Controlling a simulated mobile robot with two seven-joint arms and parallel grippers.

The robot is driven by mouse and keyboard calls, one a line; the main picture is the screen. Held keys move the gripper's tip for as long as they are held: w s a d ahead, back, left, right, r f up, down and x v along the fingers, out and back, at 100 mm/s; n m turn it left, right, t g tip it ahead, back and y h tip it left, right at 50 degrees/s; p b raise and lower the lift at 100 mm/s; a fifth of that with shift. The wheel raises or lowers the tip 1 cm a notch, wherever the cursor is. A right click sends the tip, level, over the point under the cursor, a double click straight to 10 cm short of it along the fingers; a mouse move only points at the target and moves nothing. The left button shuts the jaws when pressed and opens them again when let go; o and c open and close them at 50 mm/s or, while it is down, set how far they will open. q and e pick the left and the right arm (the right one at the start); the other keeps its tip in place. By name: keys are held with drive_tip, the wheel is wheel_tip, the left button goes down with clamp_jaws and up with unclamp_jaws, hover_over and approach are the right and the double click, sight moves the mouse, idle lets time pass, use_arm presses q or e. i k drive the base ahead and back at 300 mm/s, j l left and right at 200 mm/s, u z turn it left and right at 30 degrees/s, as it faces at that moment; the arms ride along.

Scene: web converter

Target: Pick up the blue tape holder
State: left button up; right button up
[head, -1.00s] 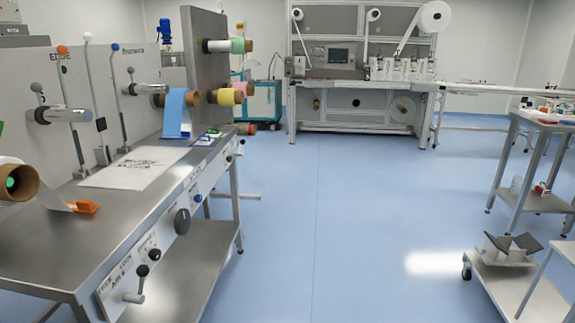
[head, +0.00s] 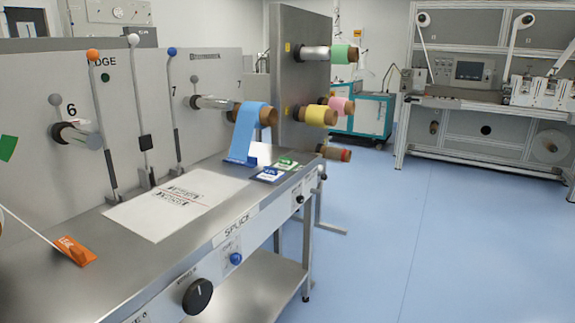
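A small blue tape holder (head: 269,174) with a light label lies on the steel table (head: 130,285), near its far right end. A wide blue tape strip (head: 246,134) hangs beside it from a brown-cored roll (head: 268,116) and reaches down to the table top. A green holder (head: 286,163) lies just behind the blue one. An orange holder (head: 76,250) sits at the near left of the table with a pale strip running to it. Neither of my grippers is in view.
A printed white sheet (head: 172,204) lies flat between the orange and blue holders. Levers and metal rollers stand along the grey panel (head: 30,90) behind. A black knob (head: 197,295) sticks out of the table front. The blue floor (head: 465,235) to the right is clear.

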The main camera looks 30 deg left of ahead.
sight(271, 174)
drive_tip(key=i+l+u, duration=0.1)
drive_tip(key=i+u, duration=0.35)
drive_tip(key=i+l+u, duration=0.4)
drive_tip(key=i, duration=0.15)
drive_tip(key=i+l+u, duration=0.15)
drive_tip(key=u, duration=0.25)
drive_tip(key=i+l+u, duration=0.2)
drive_tip(key=u, duration=0.2)
drive_tip(key=i+l+u, duration=0.15)
drive_tip(key=u, duration=0.3)
drive_tip(key=l+u, duration=0.4)
drive_tip(key=i+l+u, duration=0.1)
drive_tip(key=l+u, duration=0.3)
